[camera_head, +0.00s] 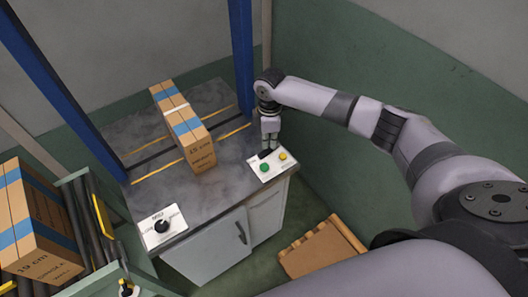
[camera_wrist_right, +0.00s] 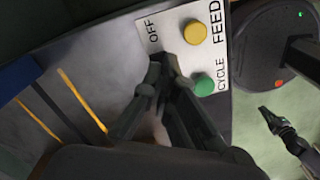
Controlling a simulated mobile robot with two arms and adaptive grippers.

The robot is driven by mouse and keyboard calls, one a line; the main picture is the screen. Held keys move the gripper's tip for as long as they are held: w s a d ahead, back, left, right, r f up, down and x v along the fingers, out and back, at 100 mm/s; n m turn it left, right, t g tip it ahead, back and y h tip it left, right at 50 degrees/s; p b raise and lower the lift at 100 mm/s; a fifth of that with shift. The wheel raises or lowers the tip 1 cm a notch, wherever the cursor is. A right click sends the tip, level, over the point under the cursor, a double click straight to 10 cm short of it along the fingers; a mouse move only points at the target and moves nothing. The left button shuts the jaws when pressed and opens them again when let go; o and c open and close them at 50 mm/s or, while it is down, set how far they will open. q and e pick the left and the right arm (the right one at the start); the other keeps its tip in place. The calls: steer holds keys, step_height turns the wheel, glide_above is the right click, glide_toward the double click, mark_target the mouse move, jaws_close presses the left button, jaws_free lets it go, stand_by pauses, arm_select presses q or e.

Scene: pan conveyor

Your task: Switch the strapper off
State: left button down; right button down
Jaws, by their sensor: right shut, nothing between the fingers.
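The strapper is a grey-topped table (camera_head: 205,105) with white cabinet doors. Its button plate (camera_head: 275,172) is at the front right corner and also shows in the right wrist view (camera_wrist_right: 222,108). The plate has a green button (camera_head: 265,167) by the word CYCLE and a yellow button (camera_head: 283,156) by FEED. My right gripper (camera_head: 266,152) is shut and empty, pointing down at the plate beside the green button. In the right wrist view its fingertips (camera_wrist_right: 161,66) are by the word OFF. They hide any button there; contact cannot be told. A dark gripper, apparently my left (camera_wrist_right: 272,118), shows at the right edge.
A strapped carton (camera_head: 195,142) stands on the table, left of my right gripper. A plate with a black knob (camera_head: 161,227) is at the front left corner. Another carton (camera_head: 38,228) sits on the roller conveyor. A wooden pallet (camera_head: 320,250) lies on the floor. Blue posts (camera_head: 241,60) rise behind.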

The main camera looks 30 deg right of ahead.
mark_target(269, 150)
steer(key=shift+s+f+b, duration=0.1)
steer(key=shift+f+b, duration=0.5)
steer(key=shift+f, duration=0.75)
stand_by(0.9)
step_height(269, 150, up, 2)
steer(key=shift+p, duration=1.2)
step_height(269, 150, up, 5)
steer(key=p, duration=0.5)
steer(key=shift+r, duration=0.1)
